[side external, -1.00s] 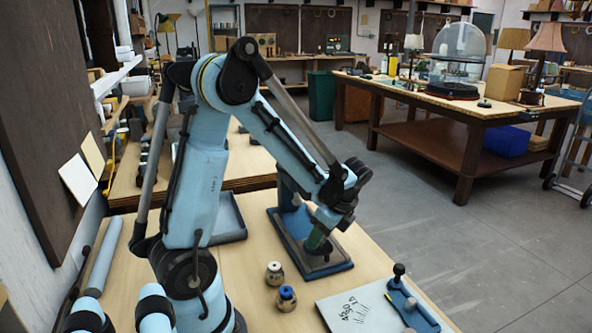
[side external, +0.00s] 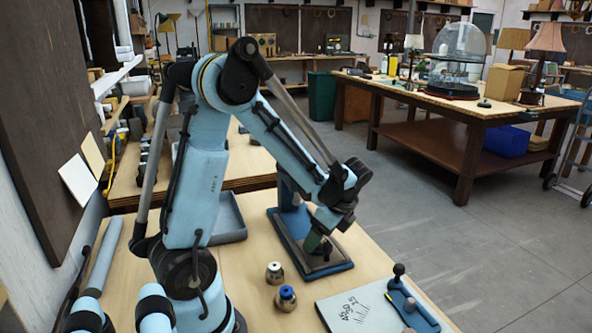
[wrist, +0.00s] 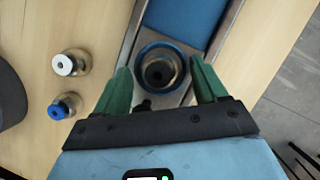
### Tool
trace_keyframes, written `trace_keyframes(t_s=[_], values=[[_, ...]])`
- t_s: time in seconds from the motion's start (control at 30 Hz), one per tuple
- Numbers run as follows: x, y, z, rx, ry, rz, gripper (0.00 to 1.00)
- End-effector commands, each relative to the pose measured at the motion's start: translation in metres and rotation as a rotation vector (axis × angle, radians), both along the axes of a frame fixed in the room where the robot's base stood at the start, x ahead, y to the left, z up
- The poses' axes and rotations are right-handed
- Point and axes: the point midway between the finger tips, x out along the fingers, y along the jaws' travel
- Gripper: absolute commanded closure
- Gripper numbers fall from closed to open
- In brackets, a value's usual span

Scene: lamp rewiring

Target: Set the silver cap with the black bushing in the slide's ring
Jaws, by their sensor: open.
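The silver cap with the black bushing (wrist: 161,72) appears in the wrist view inside the slide's blue ring (wrist: 143,54), its dark centre facing up. I cannot tell how deep it sits. My gripper (wrist: 160,66) is open, with one green finger on each side of the ring and cap. Gaps show between the fingers and the cap. In the side external view my gripper (side external: 317,242) is low over the blue-framed slide fixture (side external: 335,269), and my arm's end hides the cap and ring.
A cap with a white top (side external: 274,272) and one with a blue top (side external: 286,298) stand on the bench left of the fixture. A marked plate (side external: 350,313) and a blue tool with a black knob (side external: 399,270) lie at front right. A grey tray (side external: 232,222) is behind.

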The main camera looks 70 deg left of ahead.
Motion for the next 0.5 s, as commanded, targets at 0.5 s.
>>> trace_keyframes(t_s=[0.5], values=[[0.012,-0.02,0.056,0.0,0.0,-0.002,0.27]])
